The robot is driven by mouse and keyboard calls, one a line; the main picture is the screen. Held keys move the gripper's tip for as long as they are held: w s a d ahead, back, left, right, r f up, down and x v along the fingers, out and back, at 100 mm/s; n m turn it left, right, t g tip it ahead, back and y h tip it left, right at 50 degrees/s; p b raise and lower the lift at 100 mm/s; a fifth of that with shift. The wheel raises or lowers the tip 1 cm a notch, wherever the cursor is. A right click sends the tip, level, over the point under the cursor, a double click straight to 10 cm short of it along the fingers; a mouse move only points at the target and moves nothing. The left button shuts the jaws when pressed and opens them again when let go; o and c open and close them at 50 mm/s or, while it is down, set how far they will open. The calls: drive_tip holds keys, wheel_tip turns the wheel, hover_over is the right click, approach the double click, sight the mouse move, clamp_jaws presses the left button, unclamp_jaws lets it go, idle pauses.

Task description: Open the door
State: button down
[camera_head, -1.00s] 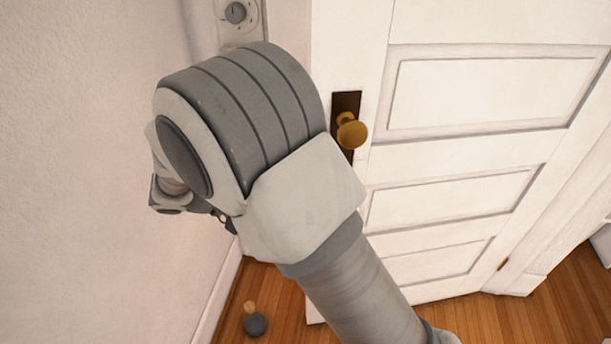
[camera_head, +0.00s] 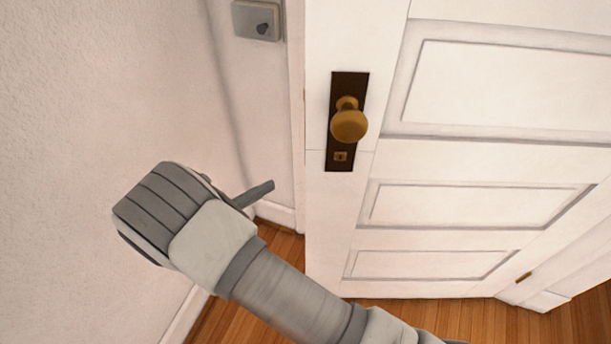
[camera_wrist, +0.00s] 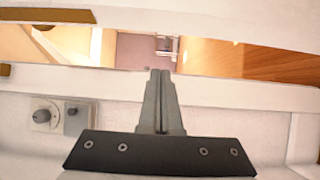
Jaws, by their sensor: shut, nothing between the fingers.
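The white panelled door (camera_head: 420,160) stands ajar, with a gap between its left edge and the wall and frame. Its round brass knob (camera_head: 349,125) sits on a dark plate, with nothing touching it. My gripper (camera_head: 272,185) is left of the door edge and lower in the picture than the knob, partly hidden by my wrist. In the wrist view my gripper (camera_wrist: 160,72) has its fingers together and empty, pointing at the gap, with floor and a lit space beyond. I cannot tell whether they touch the door.
A plain wall (camera_head: 100,90) bounds the left. Wooden floor (camera_head: 285,240) shows in the gap and below the door. A brass hinge (camera_head: 524,277) is low at the right.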

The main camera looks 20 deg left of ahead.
drive_tip(key=w+d+b, duration=0.2)
drive_tip(key=w+d, duration=0.2)
drive_tip(key=d, duration=0.3)
idle(0.5)
idle(0.3)
